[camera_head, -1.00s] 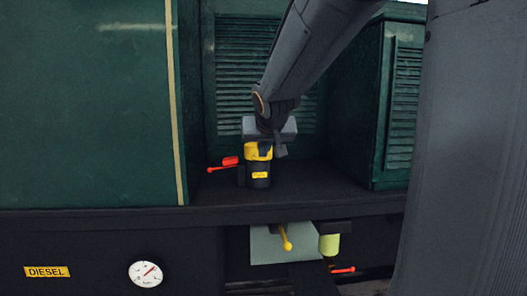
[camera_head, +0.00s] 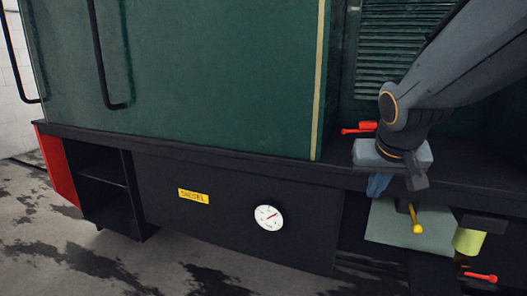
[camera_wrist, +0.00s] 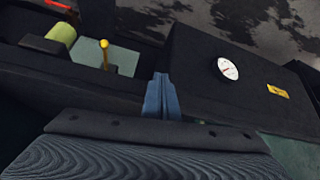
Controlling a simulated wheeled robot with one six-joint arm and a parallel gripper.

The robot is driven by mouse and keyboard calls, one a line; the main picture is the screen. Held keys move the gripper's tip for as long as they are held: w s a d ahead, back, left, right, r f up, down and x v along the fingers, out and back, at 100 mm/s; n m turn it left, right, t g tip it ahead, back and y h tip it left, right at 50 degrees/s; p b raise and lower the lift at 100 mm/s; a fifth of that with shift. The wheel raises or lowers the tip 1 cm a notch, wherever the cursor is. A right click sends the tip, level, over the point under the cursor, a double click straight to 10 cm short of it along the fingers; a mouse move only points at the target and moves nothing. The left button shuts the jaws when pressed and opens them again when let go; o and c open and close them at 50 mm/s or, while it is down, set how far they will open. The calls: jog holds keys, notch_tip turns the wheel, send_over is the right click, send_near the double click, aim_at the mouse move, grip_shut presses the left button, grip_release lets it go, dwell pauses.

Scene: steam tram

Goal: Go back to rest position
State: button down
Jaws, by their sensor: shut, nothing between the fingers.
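My gripper (camera_head: 378,184) is at the right in the head view, hanging in front of the tram's dark ledge. Its blue fingers are together and empty; they also show in the wrist view (camera_wrist: 161,97), pointing toward the tram's lower side. A red-handled valve (camera_head: 366,127) shows on the ledge just behind my wrist. The yellow and black canister seen earlier is hidden behind my arm. A yellow lever (camera_head: 417,222) on a grey-green plate (camera_head: 385,228) is below and right of my gripper; the lever also shows in the wrist view (camera_wrist: 105,55).
A round white gauge (camera_head: 268,218) and a yellow DIESEL label (camera_head: 194,196) are on the dark lower panel. A yellow-green cylinder (camera_head: 468,240) and a red lever (camera_head: 481,277) are at lower right. An open step box (camera_head: 105,190) is at left. The floor in front is free.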

jog(key=s+a+f+n+g+y, duration=0.1)
jog(key=s+a+f+n+g, duration=0.15)
jog(key=s+a+f, duration=0.4)
jog(key=s+a+f+n+g+y, duration=0.15)
jog(key=s+a+f+g, duration=0.25)
jog(key=s+a, duration=0.45)
jog(key=s+d+r+m+p, duration=0.1)
jog(key=d+r+p, duration=0.5)
jog(key=p, duration=0.8)
jog(key=shift+s+d+r+m+h, duration=0.35)
jog(key=shift+s+d, duration=0.1)
jog(key=shift+d, duration=0.7)
